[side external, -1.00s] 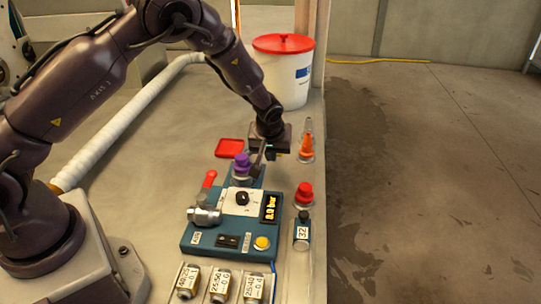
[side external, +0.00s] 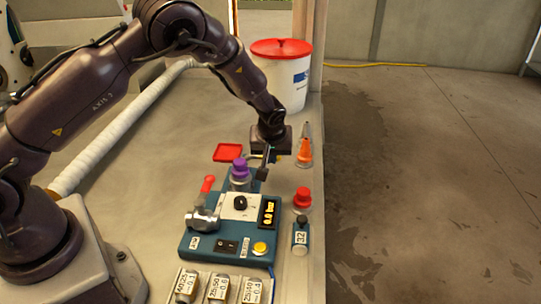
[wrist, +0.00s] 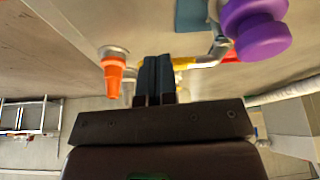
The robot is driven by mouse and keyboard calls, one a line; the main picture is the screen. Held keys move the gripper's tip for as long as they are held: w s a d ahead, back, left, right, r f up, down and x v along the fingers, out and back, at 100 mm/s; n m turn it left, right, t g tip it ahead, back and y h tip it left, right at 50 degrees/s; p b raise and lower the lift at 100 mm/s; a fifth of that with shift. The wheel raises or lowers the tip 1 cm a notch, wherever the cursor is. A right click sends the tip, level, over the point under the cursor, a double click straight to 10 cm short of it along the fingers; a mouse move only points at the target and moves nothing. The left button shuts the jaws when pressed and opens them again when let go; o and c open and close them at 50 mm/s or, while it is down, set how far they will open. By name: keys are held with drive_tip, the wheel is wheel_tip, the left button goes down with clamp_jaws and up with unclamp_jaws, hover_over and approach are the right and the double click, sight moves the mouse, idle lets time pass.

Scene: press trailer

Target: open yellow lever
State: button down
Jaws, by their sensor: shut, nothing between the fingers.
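The yellow lever shows only as a small yellow piece (wrist: 182,64) close to the right of my fingertips in the wrist view, on a grey metal fitting (wrist: 212,52). In the side view a sliver of yellow (side external: 255,156) shows under my wrist, and the rest is hidden. My gripper (side external: 262,173) points down behind the blue control panel, just right of the purple knob (side external: 240,168). In the wrist view its dark fingers (wrist: 161,62) are together and empty. Whether a finger touches the lever I cannot tell.
The blue panel (side external: 190,245) carries a red-handled valve (side external: 207,185), black knob, display and yellow button (side external: 260,248). A white bucket (side external: 283,85) and red tray (side external: 228,152) lie behind.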

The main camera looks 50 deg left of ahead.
drive_tip(key=shift+w+a+n, duration=0.1)
drive_tip(key=shift+w+n, duration=0.1)
drive_tip(key=shift+n, duration=0.1)
drive_tip(key=w+a+n, duration=0.1)
drive_tip(key=n, duration=0.1)
drive_tip(key=w+n+g, duration=0.1)
drive_tip(key=n, duration=0.1)
drive_tip(key=shift+a+g+y, duration=0.3)
drive_tip(key=shift+a+y, duration=0.1)
drive_tip(key=a+n, duration=0.1)
drive_tip(key=w+a+n+g, duration=0.1)
drive_tip(key=n, duration=0.1)
drive_tip(key=shift+w+a+n, duration=0.1)
drive_tip(key=shift+n, duration=0.2)
drive_tip(key=a+n+g, duration=0.1)
drive_tip(key=a+n, duration=0.1)
drive_tip(key=n, duration=0.1)
drive_tip(key=shift+w+a+n+g, duration=0.2)
drive_tip(key=shift+n+g, duration=0.1)
drive_tip(key=shift+g, duration=0.1)
drive_tip(key=shift+a+n+g, duration=0.4)
drive_tip(key=shift+a+n, duration=0.45)
drive_tip(key=shift+n, duration=0.35)
drive_tip(key=shift+s+a+n+h, duration=0.2)
drive_tip(key=shift+a+n+h, duration=0.3)
drive_tip(key=shift+n, duration=0.4)
drive_tip(key=shift+s+a, duration=0.15)
drive_tip(key=shift+a, duration=0.2)
drive_tip(key=shift+a+f, duration=0.1)
